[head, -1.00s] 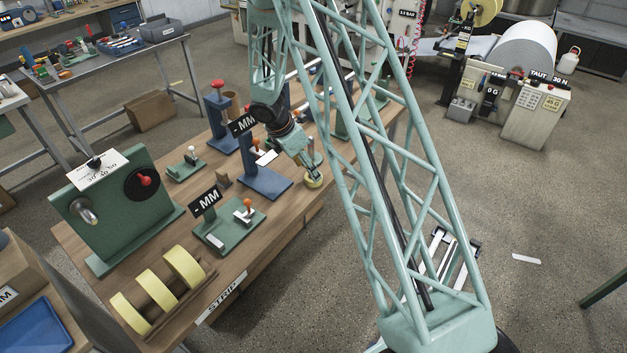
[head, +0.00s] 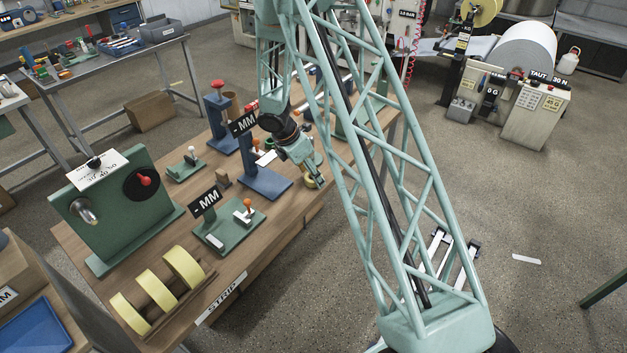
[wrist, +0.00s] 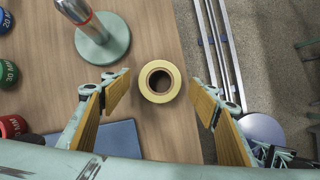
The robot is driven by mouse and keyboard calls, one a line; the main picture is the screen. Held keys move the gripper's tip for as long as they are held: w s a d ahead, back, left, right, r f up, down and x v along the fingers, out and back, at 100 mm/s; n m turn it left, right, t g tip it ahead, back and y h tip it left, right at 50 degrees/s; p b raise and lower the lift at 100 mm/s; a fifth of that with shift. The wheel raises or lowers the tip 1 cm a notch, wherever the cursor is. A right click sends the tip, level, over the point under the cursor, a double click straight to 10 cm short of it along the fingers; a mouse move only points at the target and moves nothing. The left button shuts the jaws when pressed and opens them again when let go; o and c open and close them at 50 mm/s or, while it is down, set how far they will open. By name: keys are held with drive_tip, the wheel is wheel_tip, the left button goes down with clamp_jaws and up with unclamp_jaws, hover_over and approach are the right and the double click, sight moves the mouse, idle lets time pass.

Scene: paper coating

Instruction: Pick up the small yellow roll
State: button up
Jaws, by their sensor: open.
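The small yellow roll (wrist: 160,81) stands on end on the wooden bench, its brown core showing in the wrist view. My gripper (wrist: 160,92) is open above it, with one finger to the left and one to the right of the roll. Neither finger touches it in that view. In the head view the roll (head: 312,181) is partly hidden by my gripper (head: 316,172), close to the bench's right edge.
A green round base with a metal post (wrist: 101,40) stands left of the roll. Coloured weights (wrist: 8,75) line the far left. The bench edge and metal rails (wrist: 221,45) lie to the right. A blue stand (head: 265,183) is beside my gripper.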

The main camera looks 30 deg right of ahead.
drive_tip(key=shift+d+f, duration=0.2)
drive_tip(key=shift+f, duration=0.3)
drive_tip(key=c, duration=1)
